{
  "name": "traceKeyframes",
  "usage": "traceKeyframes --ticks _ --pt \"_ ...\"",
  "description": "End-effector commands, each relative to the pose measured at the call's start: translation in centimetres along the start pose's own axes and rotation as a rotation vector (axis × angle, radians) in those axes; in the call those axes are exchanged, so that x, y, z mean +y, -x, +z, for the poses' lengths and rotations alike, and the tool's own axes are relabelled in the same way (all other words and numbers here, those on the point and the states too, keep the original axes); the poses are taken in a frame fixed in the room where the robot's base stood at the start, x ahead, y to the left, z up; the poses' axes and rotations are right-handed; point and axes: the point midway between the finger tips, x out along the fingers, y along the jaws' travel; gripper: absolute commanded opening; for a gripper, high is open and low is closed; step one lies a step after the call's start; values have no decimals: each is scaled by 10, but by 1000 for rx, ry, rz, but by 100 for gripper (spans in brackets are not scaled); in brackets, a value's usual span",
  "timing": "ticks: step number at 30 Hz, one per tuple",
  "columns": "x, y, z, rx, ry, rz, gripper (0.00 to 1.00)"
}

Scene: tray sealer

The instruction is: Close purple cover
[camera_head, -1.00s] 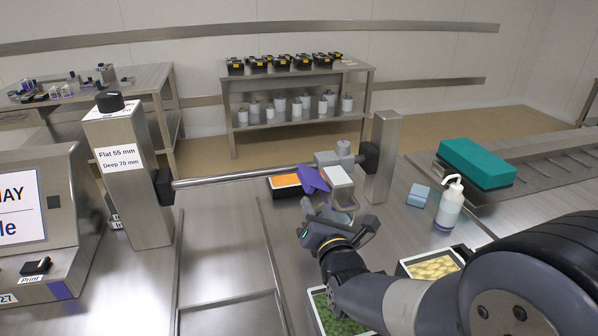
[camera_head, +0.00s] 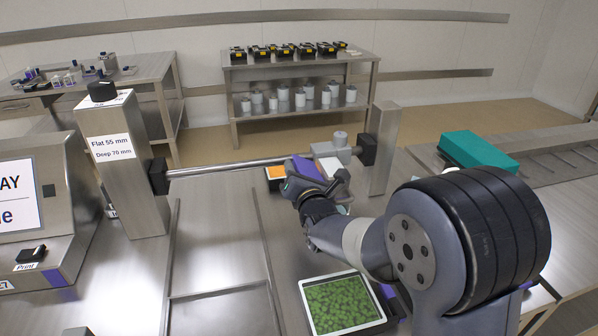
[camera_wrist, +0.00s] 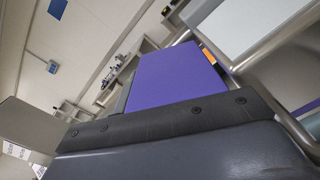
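The purple cover (camera_head: 307,168) is a flat tilted panel beside a grey unit with a white top (camera_head: 331,166), at the right end of a horizontal metal bar. My gripper (camera_head: 296,187) is just in front of and below the cover in the head view, very close to it. In the wrist view the cover (camera_wrist: 174,74) stands large just beyond the dark gripper edge; I cannot tell whether they touch. The fingertips are not clear, so the opening does not show. The cover's lower edge is hidden.
The metal bar (camera_head: 225,168) runs between two steel posts. A teal block (camera_head: 478,150) is at the right. The steel table at centre left is largely clear.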

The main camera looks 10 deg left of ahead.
Motion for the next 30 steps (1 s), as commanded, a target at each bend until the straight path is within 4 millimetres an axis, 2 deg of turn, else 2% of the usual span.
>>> traceKeyframes --ticks 3,17,30 --pt "0 0 0 0 0 0 38" --pt "0 0 0 0 0 0 1" --pt "1 0 2 -1 -58 0 0"
